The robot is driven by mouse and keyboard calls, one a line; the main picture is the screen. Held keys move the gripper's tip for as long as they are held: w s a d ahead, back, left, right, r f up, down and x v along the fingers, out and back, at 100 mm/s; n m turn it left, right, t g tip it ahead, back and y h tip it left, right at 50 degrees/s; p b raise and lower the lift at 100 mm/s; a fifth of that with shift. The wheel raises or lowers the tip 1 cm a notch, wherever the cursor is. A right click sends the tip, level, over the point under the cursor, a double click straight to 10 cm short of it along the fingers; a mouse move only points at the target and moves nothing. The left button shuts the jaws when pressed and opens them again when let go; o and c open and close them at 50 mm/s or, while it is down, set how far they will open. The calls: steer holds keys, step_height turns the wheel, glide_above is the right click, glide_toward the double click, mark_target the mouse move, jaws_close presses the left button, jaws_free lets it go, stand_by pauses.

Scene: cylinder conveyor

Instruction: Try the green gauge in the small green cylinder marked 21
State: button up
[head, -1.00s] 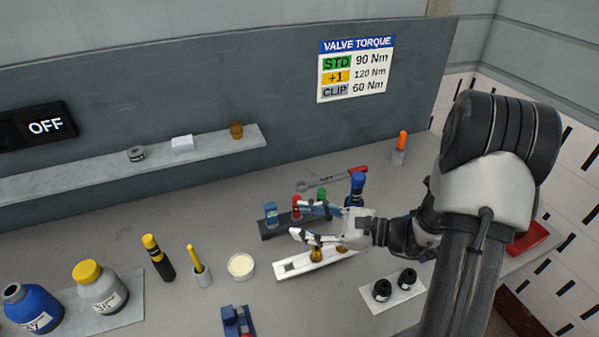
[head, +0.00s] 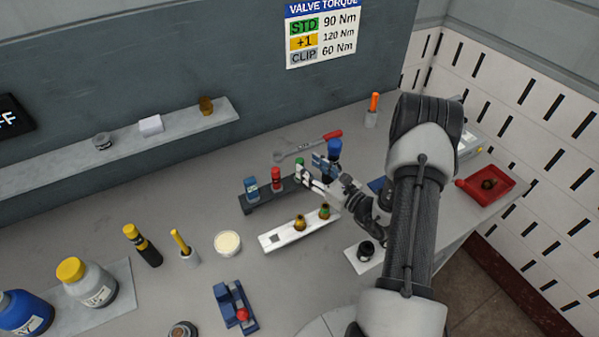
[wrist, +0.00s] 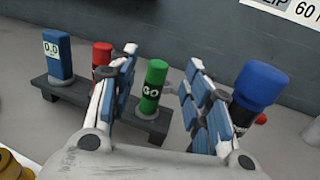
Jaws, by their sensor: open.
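The green gauge (head: 299,163), marked GO, stands upright in the dark rack. In the wrist view the green gauge (wrist: 154,88) shows between the two fingers of my gripper (wrist: 160,82). The fingers are apart, one on each side, and I see no grip on it. In the head view my gripper (head: 312,172) is at the right end of the dark rack (head: 262,203). I cannot make out a small green cylinder marked 21 in these frames.
A red gauge (head: 276,178) and a blue gauge (head: 251,187) share the rack. A blue-topped black item (head: 334,150) stands close right of my gripper. A white rack (head: 273,239) with brass valves lies in front. A wrench (head: 305,147) lies behind. Clear bench lies left of the dark rack.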

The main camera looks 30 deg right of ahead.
mark_target(303, 163)
steer(key=x, duration=0.5)
steer(key=shift+a+f+b, duration=0.1)
steer(key=shift+f+b, duration=0.05)
steer(key=shift+b, duration=0.15)
jaws_close()
